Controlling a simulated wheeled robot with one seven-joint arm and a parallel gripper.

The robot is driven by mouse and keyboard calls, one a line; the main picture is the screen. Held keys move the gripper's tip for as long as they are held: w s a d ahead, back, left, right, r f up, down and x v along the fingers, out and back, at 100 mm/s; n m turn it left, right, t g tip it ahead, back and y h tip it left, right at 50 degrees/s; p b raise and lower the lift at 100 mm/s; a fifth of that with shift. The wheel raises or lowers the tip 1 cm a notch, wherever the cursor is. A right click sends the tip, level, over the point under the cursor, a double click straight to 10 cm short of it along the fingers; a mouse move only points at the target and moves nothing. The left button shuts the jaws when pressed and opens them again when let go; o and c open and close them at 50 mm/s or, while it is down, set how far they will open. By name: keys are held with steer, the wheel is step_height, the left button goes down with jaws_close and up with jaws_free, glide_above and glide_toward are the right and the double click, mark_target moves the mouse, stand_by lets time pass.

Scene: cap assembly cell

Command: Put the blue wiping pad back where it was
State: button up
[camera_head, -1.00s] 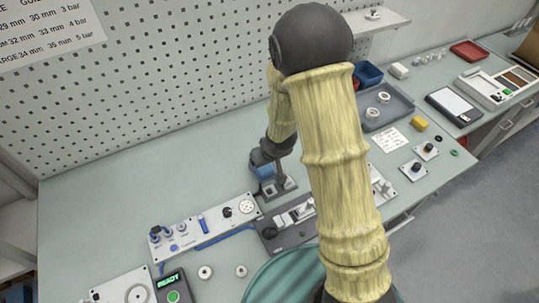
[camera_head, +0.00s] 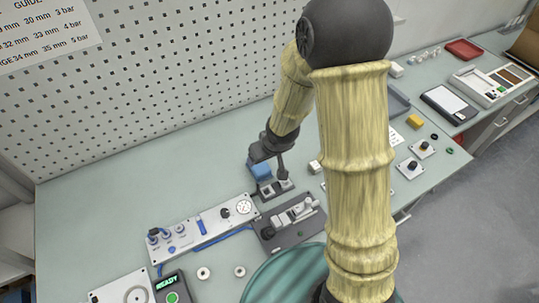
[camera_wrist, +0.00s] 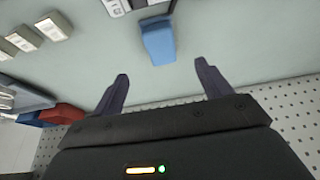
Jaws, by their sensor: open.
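The blue wiping pad (camera_head: 260,171) sits on the bench beside a small dark block with a post (camera_head: 275,186). In the wrist view the pad (camera_wrist: 158,41) lies beyond my fingertips, roughly in line with the gap between them, and apart from both fingers. My gripper (camera_wrist: 162,75) is open and empty. In the head view my gripper (camera_head: 262,156) is just above and behind the pad; its fingers are hard to make out there.
A white panel with knobs (camera_head: 203,226) and a dark fixture plate (camera_head: 290,222) stand in front of the pad. The pegboard wall (camera_head: 180,80) rises behind. The bench (camera_head: 110,185) is clear on the left. My arm hides part of the grey tray (camera_head: 398,100).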

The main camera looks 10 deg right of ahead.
steer(key=s+d+r+m+g+h, duration=0.1)
steer(key=s+d+r+m, duration=0.3)
steer(key=s+d+r, duration=0.5)
steer(key=s+d, duration=0.1)
steer(key=s, duration=0.2)
steer(key=shift+s+d+r+m+h, duration=0.3)
steer(key=shift+s+h, duration=0.1)
